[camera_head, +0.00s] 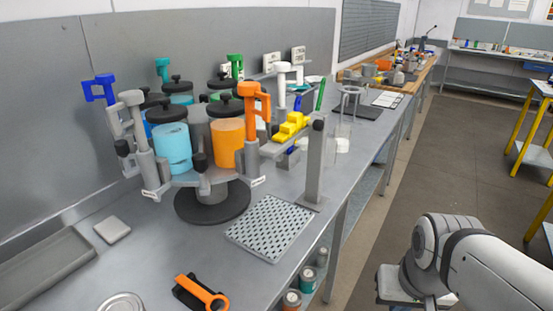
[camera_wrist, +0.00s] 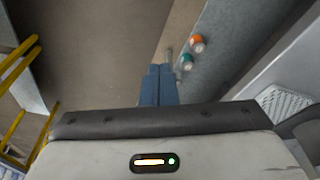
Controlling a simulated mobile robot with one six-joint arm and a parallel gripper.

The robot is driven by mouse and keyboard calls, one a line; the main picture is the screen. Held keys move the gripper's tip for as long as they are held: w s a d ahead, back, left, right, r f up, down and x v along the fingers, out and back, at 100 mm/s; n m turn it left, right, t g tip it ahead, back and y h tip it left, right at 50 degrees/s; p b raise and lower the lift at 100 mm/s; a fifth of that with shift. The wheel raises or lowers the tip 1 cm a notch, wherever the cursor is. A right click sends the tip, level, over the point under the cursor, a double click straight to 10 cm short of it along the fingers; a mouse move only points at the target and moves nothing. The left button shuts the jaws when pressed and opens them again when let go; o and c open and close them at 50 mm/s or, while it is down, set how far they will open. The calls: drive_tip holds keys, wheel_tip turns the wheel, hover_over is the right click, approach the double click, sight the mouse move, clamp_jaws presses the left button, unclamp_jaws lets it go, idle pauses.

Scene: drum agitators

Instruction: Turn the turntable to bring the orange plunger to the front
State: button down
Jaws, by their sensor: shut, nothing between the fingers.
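The turntable (camera_head: 203,180) is a grey platform on a round dark base, standing on the left bench. The orange plunger (camera_head: 254,100) is upright at its right front side, beside an orange drum (camera_head: 227,143). A light blue drum (camera_head: 173,147) stands at the left front. A blue plunger (camera_head: 100,88) is at the left edge; teal (camera_head: 162,68) and green (camera_head: 235,66) handles are behind. My gripper (camera_wrist: 159,70) is shut and empty, over the floor beside the bench, away from the turntable. It cannot be made out in the head view.
A grey post (camera_head: 315,165) and a perforated plate (camera_head: 270,228) stand right of the turntable. A yellow stepped piece (camera_head: 291,127) is near the post. An orange-handled tool (camera_head: 201,291) lies in front. Small jars (camera_head: 308,279) sit below the bench edge. The aisle floor is free.

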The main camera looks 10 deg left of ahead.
drive_tip(key=w+a+r+n+t+y, duration=0.1)
drive_tip(key=w+a+r+n+t, duration=0.2)
drive_tip(key=w+n, duration=0.4)
drive_tip(key=w+a+n+t+y, duration=0.1)
drive_tip(key=w+a+n+t, duration=0.3)
drive_tip(key=w, duration=0.5)
drive_tip(key=s+a+r+n+y+p, duration=0.15)
drive_tip(key=a+r+n+y, duration=0.25)
drive_tip(key=a+n+y, duration=0.45)
drive_tip(key=s+a+r+n+y+p, duration=0.1)
drive_tip(key=s+a+r+n+y, duration=0.3)
drive_tip(key=a+n, duration=0.65)
drive_tip(key=w+a+y+p, duration=0.1)
drive_tip(key=w+a+p, duration=0.5)
drive_tip(key=a+p, duration=0.15)
drive_tip(key=shift+w+d+f+g+p, duration=0.15)
drive_tip(key=shift+w+d+f, duration=0.1)
drive_tip(key=shift+w+d, duration=0.4)
drive_tip(key=shift+w+d+f+g+p, duration=0.15)
drive_tip(key=shift+w+d+f, duration=0.2)
drive_tip(key=shift+w, duration=0.35)
